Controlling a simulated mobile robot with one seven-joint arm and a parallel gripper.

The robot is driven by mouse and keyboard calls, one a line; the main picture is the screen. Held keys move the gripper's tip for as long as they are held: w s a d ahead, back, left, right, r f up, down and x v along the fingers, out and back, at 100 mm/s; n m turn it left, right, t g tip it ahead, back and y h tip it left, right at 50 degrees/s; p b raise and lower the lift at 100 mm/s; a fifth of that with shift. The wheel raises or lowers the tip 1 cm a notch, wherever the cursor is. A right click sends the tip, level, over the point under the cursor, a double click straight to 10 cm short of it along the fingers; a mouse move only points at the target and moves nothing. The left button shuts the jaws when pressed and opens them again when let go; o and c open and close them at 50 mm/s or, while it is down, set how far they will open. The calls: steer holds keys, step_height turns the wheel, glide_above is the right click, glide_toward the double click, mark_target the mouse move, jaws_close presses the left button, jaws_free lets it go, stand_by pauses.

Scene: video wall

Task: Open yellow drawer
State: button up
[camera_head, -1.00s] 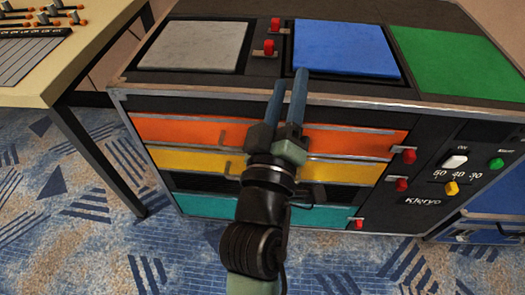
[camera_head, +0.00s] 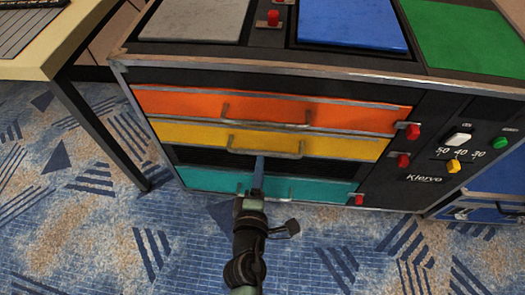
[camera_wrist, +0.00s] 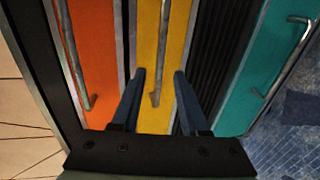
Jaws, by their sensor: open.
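The yellow drawer (camera_head: 340,147) is shut, between the orange drawer (camera_head: 190,114) above and a dark slatted band (camera_head: 335,168) below. Its metal bar handle (camera_head: 265,152) runs along the middle of its front. My gripper (camera_head: 259,165) is in front of the cabinet, with its fingertips near the lower side of this handle in the head view. In the wrist view my gripper (camera_wrist: 158,73) is open, and its two blue fingers lie on either side of the yellow drawer's handle (camera_wrist: 160,80). I cannot tell how far the tips are from the drawer front.
A teal drawer (camera_head: 205,180) with its own handle is below. Red knobs (camera_head: 404,160) and a dial panel stand to the right. A table (camera_head: 60,62) is at the left. Patterned carpet (camera_head: 100,240) in front is free.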

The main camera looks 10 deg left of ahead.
mark_target(263, 153)
steer(key=shift+b+x, duration=0.3)
steer(key=shift+x, duration=2.8)
jaws_close()
